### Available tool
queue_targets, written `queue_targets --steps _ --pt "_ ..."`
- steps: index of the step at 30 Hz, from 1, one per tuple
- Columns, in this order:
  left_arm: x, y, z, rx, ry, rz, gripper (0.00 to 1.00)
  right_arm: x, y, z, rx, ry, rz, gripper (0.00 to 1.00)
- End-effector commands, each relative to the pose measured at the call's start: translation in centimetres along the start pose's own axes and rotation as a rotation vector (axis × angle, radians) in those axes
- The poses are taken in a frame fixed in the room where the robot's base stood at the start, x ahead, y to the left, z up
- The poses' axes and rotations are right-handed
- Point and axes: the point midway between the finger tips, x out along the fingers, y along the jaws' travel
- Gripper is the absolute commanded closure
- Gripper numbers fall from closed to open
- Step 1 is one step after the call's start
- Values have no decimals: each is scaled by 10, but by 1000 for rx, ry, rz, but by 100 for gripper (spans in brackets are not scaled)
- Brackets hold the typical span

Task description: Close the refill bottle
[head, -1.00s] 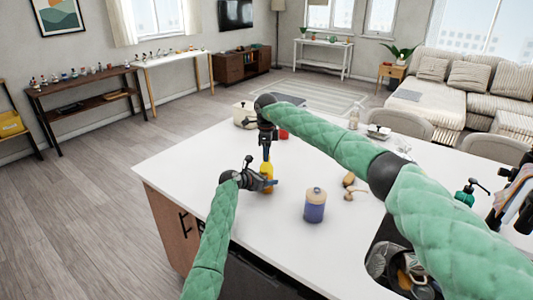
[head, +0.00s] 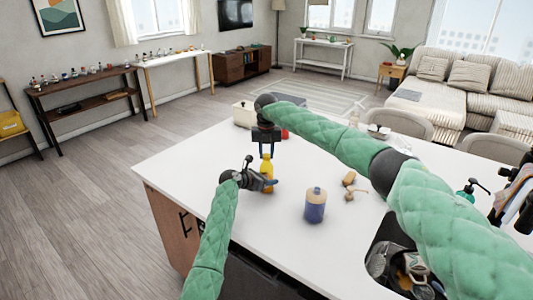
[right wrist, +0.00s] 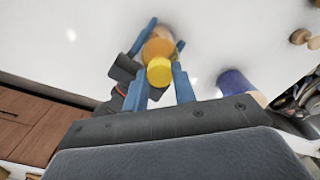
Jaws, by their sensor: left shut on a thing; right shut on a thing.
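The refill bottle (head: 266,172) is amber-yellow and stands upright on the white island top. Its yellow cap (right wrist: 159,72) is at the bottle's top in the right wrist view; I cannot tell how tightly it sits. My left gripper (head: 268,183) is shut around the bottle's body from the side. My right gripper (head: 266,152) points down from above, shut on the cap, with a blue finger on each side of it in the right wrist view (right wrist: 161,80). The fingers partly hide the bottle's neck.
The sink (head: 405,265) is at lower right. The countertop's left part is clear.

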Motion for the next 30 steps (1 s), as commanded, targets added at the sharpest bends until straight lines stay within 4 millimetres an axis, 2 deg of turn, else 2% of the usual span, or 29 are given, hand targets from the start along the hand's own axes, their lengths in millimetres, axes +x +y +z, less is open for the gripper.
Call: queue_targets --steps 15,20,21,24,30 --pt "1 -2 -1 1 1 -3 100 -1 -1 2 730 -4 3 100" --pt "1 -2 -1 0 1 -3 100 -1 -1 2 762 -4 3 100" --pt "1 -2 -1 0 1 -3 100 -1 -1 2 761 -4 3 71" --pt "1 -2 -1 0 1 -3 100 0 -1 1 760 -3 2 52" --pt "1 -1 -1 0 1 -2 100 0 -1 1 758 -2 2 51"
